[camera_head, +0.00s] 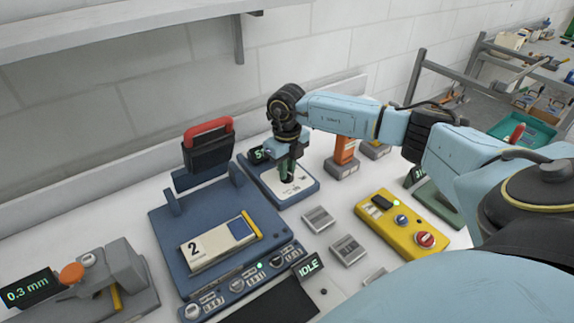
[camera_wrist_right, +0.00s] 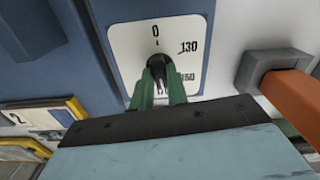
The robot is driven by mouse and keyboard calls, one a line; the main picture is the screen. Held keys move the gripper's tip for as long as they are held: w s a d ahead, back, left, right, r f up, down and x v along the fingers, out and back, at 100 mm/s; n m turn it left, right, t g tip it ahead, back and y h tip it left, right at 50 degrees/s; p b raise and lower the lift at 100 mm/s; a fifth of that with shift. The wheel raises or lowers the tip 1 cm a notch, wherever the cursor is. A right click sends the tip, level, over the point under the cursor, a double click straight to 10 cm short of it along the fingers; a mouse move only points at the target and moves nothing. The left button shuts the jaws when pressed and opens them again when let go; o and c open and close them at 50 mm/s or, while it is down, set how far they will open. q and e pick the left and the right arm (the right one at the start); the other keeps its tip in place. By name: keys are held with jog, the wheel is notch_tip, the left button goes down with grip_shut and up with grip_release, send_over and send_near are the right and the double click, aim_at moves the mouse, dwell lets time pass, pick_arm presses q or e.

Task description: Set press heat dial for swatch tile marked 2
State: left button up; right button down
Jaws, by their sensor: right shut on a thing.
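The heat dial is a dark knob (camera_wrist_right: 156,62) on a white scale plate (camera_wrist_right: 118,38) that shows 0, 130 and 150. The plate sits on a blue box (camera_head: 310,187) with a small display, partly hidden, at the back of the bench. My right gripper (camera_head: 287,172) reaches down over the plate. Its green fingers (camera_wrist_right: 160,88) are shut on the dial knob. The cream swatch tile marked 2 (camera_head: 208,252) lies on the blue press (camera_head: 165,235), whose lid with a red handle (camera_head: 208,130) stands up. My left gripper is not in view.
A yellow control box (camera_head: 378,228) with a blue and a red button stands right of the press. Grey pads (camera_head: 319,219) lie between them. An orange-handled tool (camera_head: 345,148) stands close to the dial's right. A 0.3 mm gauge (camera_head: 105,280) is at left.

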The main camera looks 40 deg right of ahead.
jog(key=shift+r+m, duration=0.1)
jog(key=shift+m, duration=0.6)
jog(key=c, duration=1.4)
grip_release()
notch_tip(320, 180, up, 13)
jog(key=shift+r, duration=0.15)
